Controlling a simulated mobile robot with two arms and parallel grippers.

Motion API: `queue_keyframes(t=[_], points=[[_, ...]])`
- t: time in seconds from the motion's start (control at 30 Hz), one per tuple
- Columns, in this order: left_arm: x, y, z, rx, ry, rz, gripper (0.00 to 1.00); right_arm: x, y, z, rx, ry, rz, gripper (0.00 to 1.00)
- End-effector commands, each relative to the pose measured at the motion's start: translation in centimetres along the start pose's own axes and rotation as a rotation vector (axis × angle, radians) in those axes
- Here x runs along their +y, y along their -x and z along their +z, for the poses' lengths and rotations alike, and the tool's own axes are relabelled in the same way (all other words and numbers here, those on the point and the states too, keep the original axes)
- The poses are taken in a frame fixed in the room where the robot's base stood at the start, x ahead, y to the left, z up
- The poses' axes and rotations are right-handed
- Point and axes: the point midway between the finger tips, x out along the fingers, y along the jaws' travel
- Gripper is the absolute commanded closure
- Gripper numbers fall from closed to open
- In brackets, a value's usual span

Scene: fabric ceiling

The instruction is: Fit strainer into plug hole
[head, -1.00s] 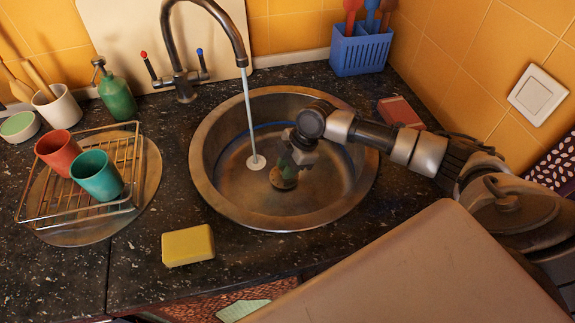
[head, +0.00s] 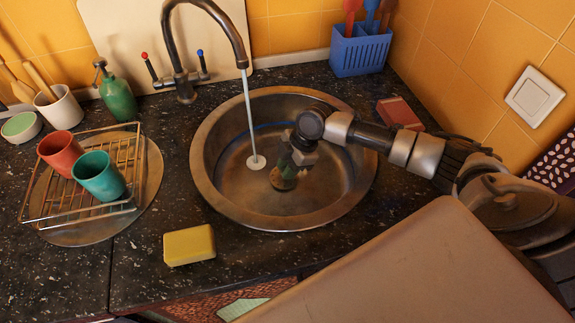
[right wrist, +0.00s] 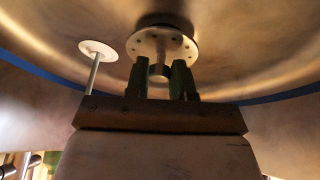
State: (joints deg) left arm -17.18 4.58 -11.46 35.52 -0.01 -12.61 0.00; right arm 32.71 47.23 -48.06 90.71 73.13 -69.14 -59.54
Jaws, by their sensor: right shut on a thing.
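My right gripper (head: 286,176) reaches down into the round steel sink (head: 205,185). In the right wrist view its two green fingers (right wrist: 165,80) are shut on the knob of the strainer (right wrist: 162,44), a pale disc with small holes. A dark round patch, apparently the plug hole (right wrist: 166,19), shows just beyond the strainer's rim, partly covered by it. I cannot tell whether the strainer touches the sink floor. In the head view the gripper hides most of the strainer and the hole. My left gripper is not in view.
Water runs from the tap (head: 178,60) and ends in a white splash (head: 256,162) left of the gripper. A yellow sponge (head: 189,245), a wire rack (head: 128,150) with red and teal cups, a blue caddy (head: 360,52) and a reddish block (head: 400,112) surround the sink.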

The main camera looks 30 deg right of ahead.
Motion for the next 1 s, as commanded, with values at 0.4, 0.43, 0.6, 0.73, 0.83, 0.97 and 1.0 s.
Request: queue_keyframes(t=[0.4,0.43,0.6,0.73,0.83,0.97,1.0], points=[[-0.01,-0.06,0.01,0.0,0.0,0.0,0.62,-0.02,-0.19,0.06,0.0,0.0,0.0,0.99],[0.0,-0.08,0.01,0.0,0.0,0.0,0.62,-0.02,-0.24,0.08,0.0,0.0,0.0,0.99],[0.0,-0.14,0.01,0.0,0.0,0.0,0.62,-0.06,-0.63,0.24,0.0,0.0,0.0,0.99],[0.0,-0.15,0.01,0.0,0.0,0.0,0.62,-0.07,-0.78,0.29,0.0,0.0,0.0,0.99],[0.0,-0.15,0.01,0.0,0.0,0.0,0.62,-0.06,-0.78,0.29,0.0,0.0,0.0,0.99],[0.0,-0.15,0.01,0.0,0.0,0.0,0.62,-0.06,-0.77,0.28,0.0,0.0,0.0,0.99],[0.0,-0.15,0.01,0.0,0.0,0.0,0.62,-0.06,-0.77,0.28,0.0,0.0,0.0,0.99]])
